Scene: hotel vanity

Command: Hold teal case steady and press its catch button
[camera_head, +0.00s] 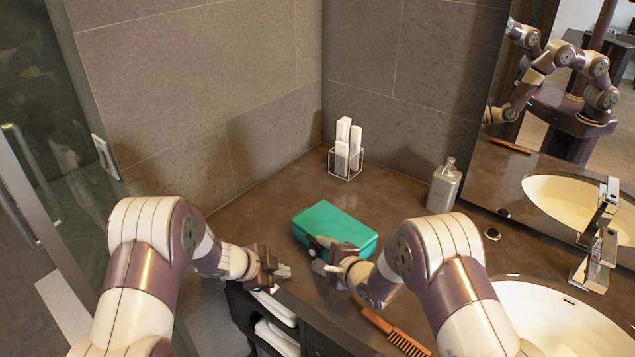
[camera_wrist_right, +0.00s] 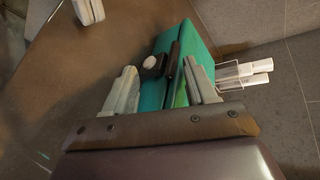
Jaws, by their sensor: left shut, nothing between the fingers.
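The teal case (camera_head: 338,225) is closed and sits on the dark counter near its front edge. My right gripper (camera_head: 318,257) is at its near side. In the right wrist view the case (camera_wrist_right: 152,95) fills the space between the fingers of my right gripper (camera_wrist_right: 163,88), one along each face, so it looks gripped. A dark catch with a pale round button (camera_wrist_right: 150,63) shows on the case just beyond the fingertips. My left gripper (camera_head: 284,271) is shut and empty, left of and apart from the case; its pale fingers (camera_wrist_right: 88,10) also show in the right wrist view.
A wire holder with white rolls (camera_head: 345,150) stands behind the case. A soap dispenser (camera_head: 444,187) and the sink (camera_head: 540,315) are to the right. A comb (camera_head: 395,332) lies in front. Tiled walls close off the back. Open counter lies left of the case.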

